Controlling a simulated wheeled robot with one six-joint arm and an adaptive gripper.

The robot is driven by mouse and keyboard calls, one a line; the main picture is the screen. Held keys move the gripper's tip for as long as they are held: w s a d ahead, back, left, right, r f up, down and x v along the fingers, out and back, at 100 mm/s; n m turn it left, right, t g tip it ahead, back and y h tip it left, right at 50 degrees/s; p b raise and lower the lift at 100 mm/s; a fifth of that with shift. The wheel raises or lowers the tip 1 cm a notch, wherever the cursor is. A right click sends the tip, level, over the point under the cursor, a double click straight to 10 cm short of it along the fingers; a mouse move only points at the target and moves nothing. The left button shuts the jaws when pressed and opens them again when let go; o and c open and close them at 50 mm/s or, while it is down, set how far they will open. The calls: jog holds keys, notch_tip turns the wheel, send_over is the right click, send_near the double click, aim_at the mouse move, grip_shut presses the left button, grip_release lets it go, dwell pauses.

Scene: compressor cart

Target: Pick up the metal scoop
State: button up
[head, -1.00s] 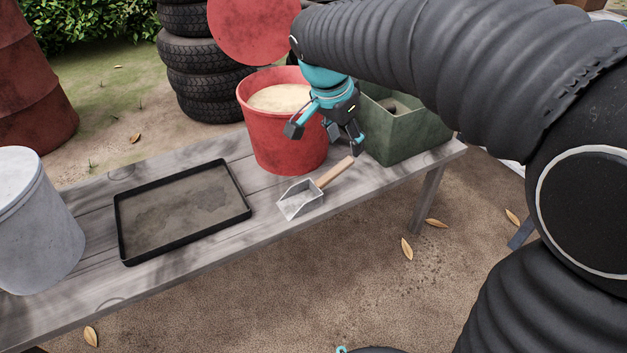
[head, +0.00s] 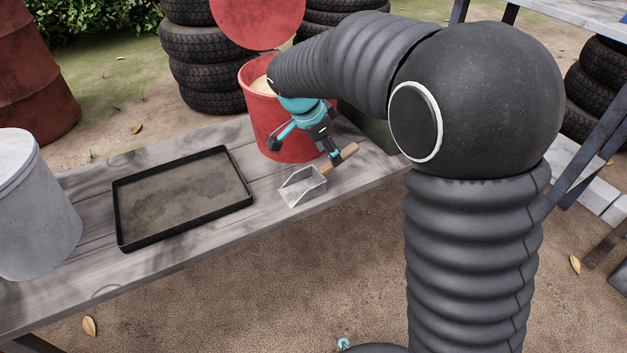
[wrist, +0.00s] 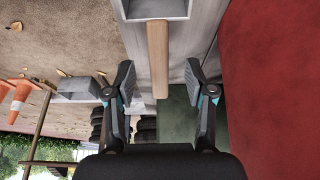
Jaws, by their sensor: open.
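The metal scoop (head: 303,186) lies on the wooden bench, its square metal pan toward the left and its wooden handle (head: 341,160) toward the right. My gripper (head: 304,149) is open and points down close to the handle, in front of the red bucket. In the wrist view the wooden handle (wrist: 158,62) runs between the two spread fingers of my gripper (wrist: 160,82), with the scoop's pan (wrist: 155,8) cut off at the top edge. The fingers do not appear to touch the handle. One finger hides part of the handle in the head view.
The red bucket (head: 283,150) of pale material stands right behind my gripper. A green box (head: 372,127) is partly hidden by my arm. A black-rimmed tray (head: 118,213) and a grey bucket (head: 38,215) stand to the left on the bench (head: 190,255).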

aim_at(322, 170)
jog(key=shift+b+x, duration=0.4)
jog(key=shift+x, duration=2.35)
jog(key=shift+s+a+f, duration=0.1)
jog(key=shift+s+a, duration=0.05)
jog(key=shift+s, duration=0.05)
grip_shut()
